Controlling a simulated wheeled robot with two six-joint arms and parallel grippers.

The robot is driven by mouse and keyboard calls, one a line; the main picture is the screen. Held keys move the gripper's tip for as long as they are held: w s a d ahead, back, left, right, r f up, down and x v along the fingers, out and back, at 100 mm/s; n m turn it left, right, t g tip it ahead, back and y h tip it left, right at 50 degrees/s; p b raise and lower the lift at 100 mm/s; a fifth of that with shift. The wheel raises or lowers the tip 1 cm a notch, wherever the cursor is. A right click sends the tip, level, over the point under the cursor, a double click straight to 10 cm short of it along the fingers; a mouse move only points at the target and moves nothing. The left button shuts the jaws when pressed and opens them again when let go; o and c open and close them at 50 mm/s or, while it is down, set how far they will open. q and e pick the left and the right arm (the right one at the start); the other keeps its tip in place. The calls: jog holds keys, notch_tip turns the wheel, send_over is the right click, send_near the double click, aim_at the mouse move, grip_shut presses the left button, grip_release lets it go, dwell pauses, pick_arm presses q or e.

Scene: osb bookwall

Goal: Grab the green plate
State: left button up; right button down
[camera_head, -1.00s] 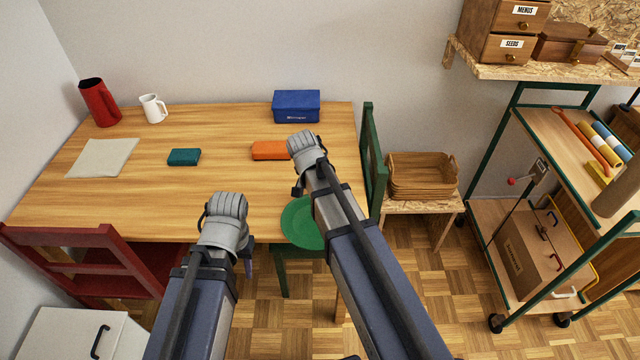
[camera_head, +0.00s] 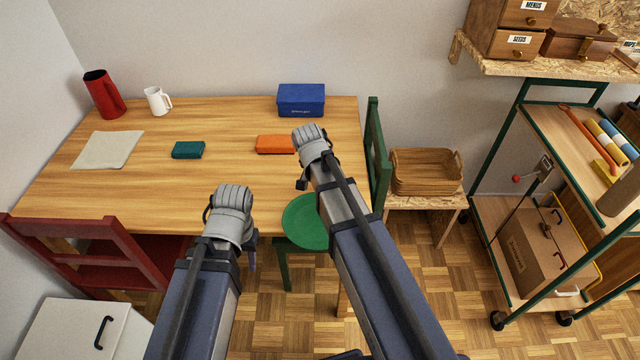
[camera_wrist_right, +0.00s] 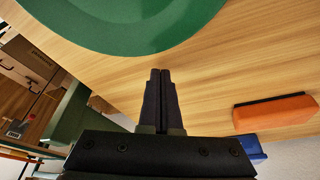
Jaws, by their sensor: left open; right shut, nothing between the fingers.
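The green plate (camera_head: 306,222) lies at the table's front edge in the head view, its right side hidden behind my right arm. Its rim and part of its face fill the top of the right wrist view (camera_wrist_right: 130,30). My right gripper (camera_wrist_right: 160,75) is shut and empty, its fingertips just apart from the plate's rim in that picture. In the head view its fingers are mostly hidden by the wrist. My left gripper (camera_head: 252,252) is open, left of the plate near the table's front edge; its fingers show only in part.

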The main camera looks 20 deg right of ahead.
jog(key=shift+w+d, duration=0.6)
jog(key=shift+w, duration=0.15)
jog(key=p+v, duration=0.9)
jog(key=v, duration=0.1)
jog(key=shift+s+p, duration=0.25)
jog(key=shift+p, duration=0.05)
jog(key=c, duration=1.5)
grip_release()
jog(key=shift+a, duration=0.1)
